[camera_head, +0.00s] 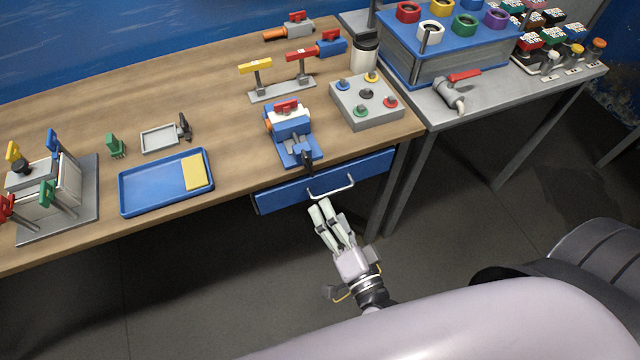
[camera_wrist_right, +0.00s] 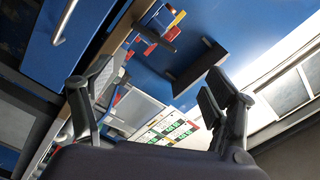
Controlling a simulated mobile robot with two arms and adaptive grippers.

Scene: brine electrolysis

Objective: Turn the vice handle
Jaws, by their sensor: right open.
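The blue vice (camera_head: 291,126) stands at the front edge of the wooden bench, with a red-and-white piece at its top. Its dark handle (camera_head: 307,160) is at the front end, over the bench edge. My right gripper (camera_head: 326,210) is below and in front of the handle, near the drawer pull, apart from the vice. It is open, and nothing shows between its fingers in the right wrist view (camera_wrist_right: 155,85). I cannot make out the vice handle clearly in that view. My left gripper is not in view.
A blue drawer (camera_head: 270,200) with a metal pull (camera_head: 331,189) sits under the bench, close to my right fingertips. A grey block with coloured knobs (camera_head: 366,104) stands right of the vice. A blue tray (camera_head: 150,188) lies to the left. The floor before the bench is clear.

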